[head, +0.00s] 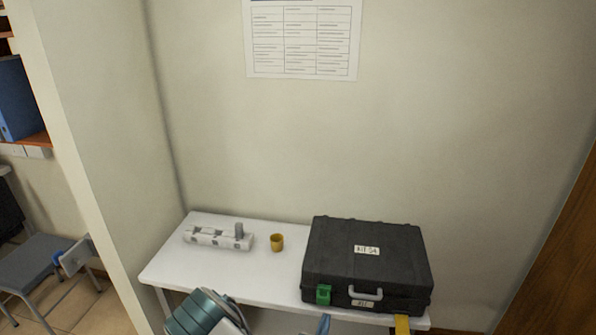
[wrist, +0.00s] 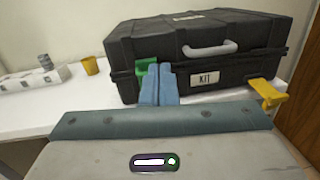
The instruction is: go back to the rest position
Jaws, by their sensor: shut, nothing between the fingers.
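My gripper (wrist: 158,84) shows in the wrist view with its blue-grey fingers together and nothing between them. It is in front of the black case (wrist: 190,35), near the case's green latch (wrist: 147,72). In the head view my arm is at the bottom edge, and only a small blue bit of the gripper (head: 324,325) shows in front of the case. The case (head: 375,250) is closed and lies on the white table (head: 215,270). Its green latch (head: 323,294) is up against the front, while its yellow latch (head: 402,325) sticks out at the right.
A small yellow cup (head: 277,242) and a white rack (head: 220,238) with a grey piece in it stand on the table left of the case. A wall is behind the table. A brown wooden panel (head: 560,250) is at the right, and a chair (head: 40,265) at the far left.

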